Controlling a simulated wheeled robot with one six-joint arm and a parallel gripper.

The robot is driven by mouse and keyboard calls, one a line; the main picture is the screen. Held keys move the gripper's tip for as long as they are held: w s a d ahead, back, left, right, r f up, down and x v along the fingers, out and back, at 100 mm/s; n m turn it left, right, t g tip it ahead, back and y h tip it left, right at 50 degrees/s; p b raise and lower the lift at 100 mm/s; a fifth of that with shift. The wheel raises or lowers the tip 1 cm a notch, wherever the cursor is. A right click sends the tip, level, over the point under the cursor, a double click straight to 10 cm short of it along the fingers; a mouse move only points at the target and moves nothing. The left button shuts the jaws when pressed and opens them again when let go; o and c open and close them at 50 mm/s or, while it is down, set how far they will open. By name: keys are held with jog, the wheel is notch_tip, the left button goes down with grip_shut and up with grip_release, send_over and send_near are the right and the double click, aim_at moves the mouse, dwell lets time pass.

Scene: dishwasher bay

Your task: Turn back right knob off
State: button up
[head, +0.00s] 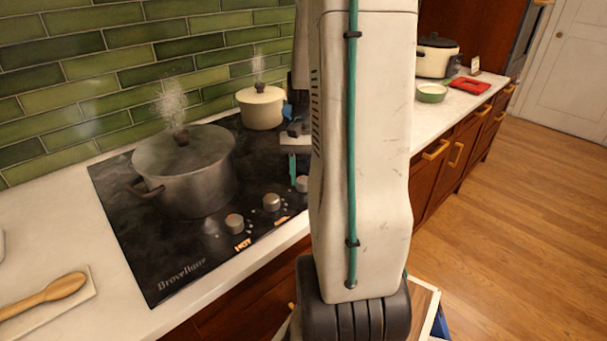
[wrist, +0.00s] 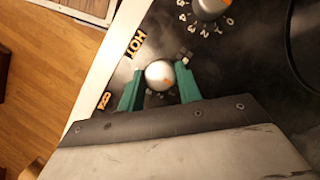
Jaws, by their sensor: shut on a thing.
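A round silver knob (wrist: 160,73) sits between the green fingers of my gripper (wrist: 160,84) in the wrist view, one finger on each side. A small orange mark shows on this knob. In the head view the gripper (head: 292,160) is low over the right end of the cooktop, at the rightmost knob (head: 301,184) of the row. My arm hides part of that area. The gripper is shut on the knob. A second silver knob (wrist: 208,7) with an orange pointer and white dial numbers is apart from the fingers in the wrist view.
The black cooktop (head: 190,262) carries a large steaming grey pot (head: 195,185) at left and a smaller steaming cream pot (head: 261,108) behind the gripper. Two more knobs (head: 234,222) (head: 271,202) and orange lit labels (head: 243,244) line the front. A wooden spoon (head: 45,296) lies at left.

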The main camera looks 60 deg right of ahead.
jog(key=o, duration=1)
jog(key=shift+r, duration=0.1)
jog(key=v, duration=0.7)
jog(key=shift+d+r, duration=0.1)
jog(key=shift+r, duration=0.25)
jog(key=shift+w, duration=0.1)
